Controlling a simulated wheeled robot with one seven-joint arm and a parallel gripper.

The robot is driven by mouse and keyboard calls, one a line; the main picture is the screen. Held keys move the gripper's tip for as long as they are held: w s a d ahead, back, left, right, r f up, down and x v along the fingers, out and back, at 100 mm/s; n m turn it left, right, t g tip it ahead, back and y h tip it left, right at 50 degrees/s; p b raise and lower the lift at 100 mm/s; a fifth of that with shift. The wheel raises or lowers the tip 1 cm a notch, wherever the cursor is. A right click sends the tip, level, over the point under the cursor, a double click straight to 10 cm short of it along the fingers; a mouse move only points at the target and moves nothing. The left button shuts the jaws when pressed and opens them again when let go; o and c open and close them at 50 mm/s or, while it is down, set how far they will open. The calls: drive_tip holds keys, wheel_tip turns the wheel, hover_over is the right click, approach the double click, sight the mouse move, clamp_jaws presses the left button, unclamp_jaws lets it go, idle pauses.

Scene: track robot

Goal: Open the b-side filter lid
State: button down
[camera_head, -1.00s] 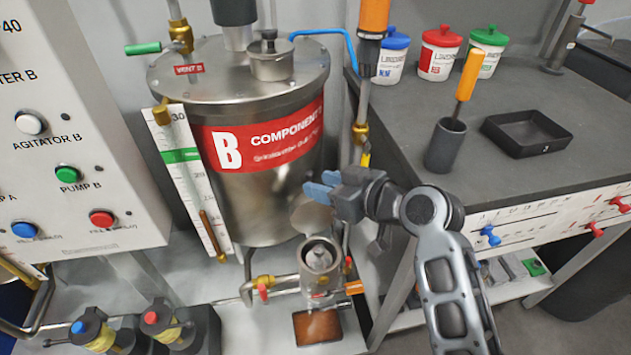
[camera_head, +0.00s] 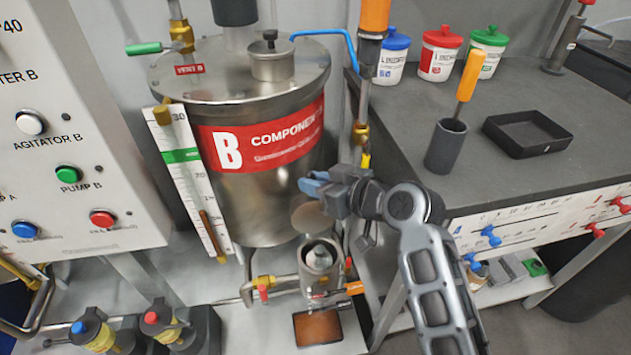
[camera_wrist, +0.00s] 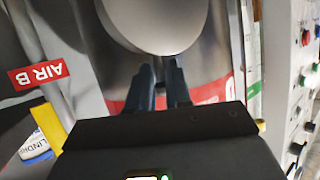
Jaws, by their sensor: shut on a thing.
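The b-side filter (camera_head: 318,272) is a small metal cup-shaped housing below the large B tank. Its top is uncovered and an inner part shows inside. Its round grey lid (camera_head: 310,217) is tilted up above the housing, in front of the tank. My gripper (camera_head: 310,187) is at the lid's upper edge, with blue fingers shut on the lid. In the wrist view the lid (camera_wrist: 155,18) is a pale disc just beyond the close-set fingertips (camera_wrist: 161,66). The exact gripped spot is hidden, and I cannot tell whether a hinge joins lid and housing.
The B tank (camera_head: 265,195) stands close behind my gripper. A sight gauge (camera_head: 185,165) is on its left. A grey bench (camera_head: 470,195) with a tray (camera_head: 527,134) and several lidded pots is at the right. A red-handled valve (camera_head: 263,291) is beside the filter.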

drive_tip(key=shift+s+f, duration=0.1)
idle(0.4)
drive_tip(key=b, duration=0.2)
drive_tip(key=shift+s+d+f+t+b, duration=0.15)
drive_tip(key=shift+s+f+t+b, duration=0.05)
drive_tip(key=shift+s+t+b, duration=0.15)
drive_tip(key=shift+s+d+r+n+t+y+b, duration=0.15)
drive_tip(key=shift+s+n+t+y+b, duration=0.25)
drive_tip(key=shift+b, duration=0.75)
drive_tip(key=shift+s+d+r+n+t+y+b, duration=0.2)
drive_tip(key=shift+s+b, duration=0.35)
drive_tip(key=shift+b, duration=0.65)
drive_tip(key=shift+s+r+n+t+y+b, duration=0.2)
drive_tip(key=shift+s+t+y+b, duration=0.2)
drive_tip(key=shift+b, duration=0.75)
